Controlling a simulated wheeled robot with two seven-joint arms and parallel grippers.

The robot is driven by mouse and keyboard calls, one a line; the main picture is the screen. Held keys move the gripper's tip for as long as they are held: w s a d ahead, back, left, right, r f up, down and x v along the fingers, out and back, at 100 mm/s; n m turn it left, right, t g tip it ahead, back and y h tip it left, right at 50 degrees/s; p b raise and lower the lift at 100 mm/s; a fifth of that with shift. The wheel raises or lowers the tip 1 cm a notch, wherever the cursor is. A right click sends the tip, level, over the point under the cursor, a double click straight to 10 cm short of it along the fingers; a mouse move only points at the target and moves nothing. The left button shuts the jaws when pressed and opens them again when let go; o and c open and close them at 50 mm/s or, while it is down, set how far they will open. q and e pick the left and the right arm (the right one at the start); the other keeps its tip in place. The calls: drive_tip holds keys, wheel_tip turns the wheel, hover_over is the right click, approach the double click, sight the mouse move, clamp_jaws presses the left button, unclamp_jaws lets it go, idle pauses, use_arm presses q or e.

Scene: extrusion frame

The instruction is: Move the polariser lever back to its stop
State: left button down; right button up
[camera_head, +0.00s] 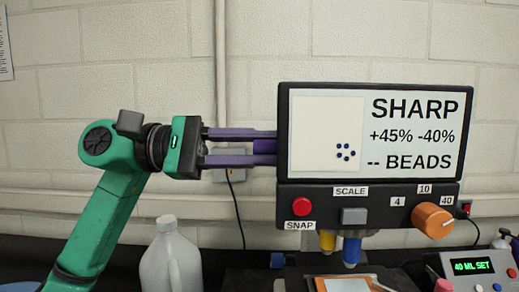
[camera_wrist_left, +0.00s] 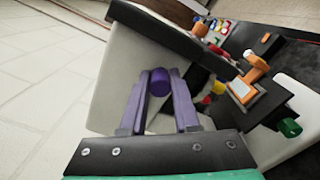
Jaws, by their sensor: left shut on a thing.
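A purple round knob, which I take to be the polariser lever (camera_head: 265,146), sticks out at the left side of the microscope's screen housing (camera_head: 283,130). It also shows as a purple cylinder in the left wrist view (camera_wrist_left: 160,82). My left gripper (camera_head: 271,147) reaches in from the left with its two purple fingers, one above and one below the knob. In the left wrist view the fingers (camera_wrist_left: 160,95) are on either side of it, shut on it. The far side of the knob is hidden behind the housing. My right gripper is not in view.
The screen reads SHARP, +45% -40%, -- BEADS. Below it are a red SNAP button (camera_head: 301,206), a grey SCALE button (camera_head: 354,216) and an orange knob (camera_head: 432,221). A white jug (camera_head: 170,262) stands under my left arm. A 40 ML SET box (camera_head: 476,267) is at right.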

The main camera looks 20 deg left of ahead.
use_arm(q)
drive_tip(key=shift+f, duration=0.1)
drive_tip(key=c, duration=0.7)
unclamp_jaws()
drive_tip(key=shift+o, duration=0.2)
wheel_tip(320, 180, up, 20)
drive_tip(key=p, duration=0.5)
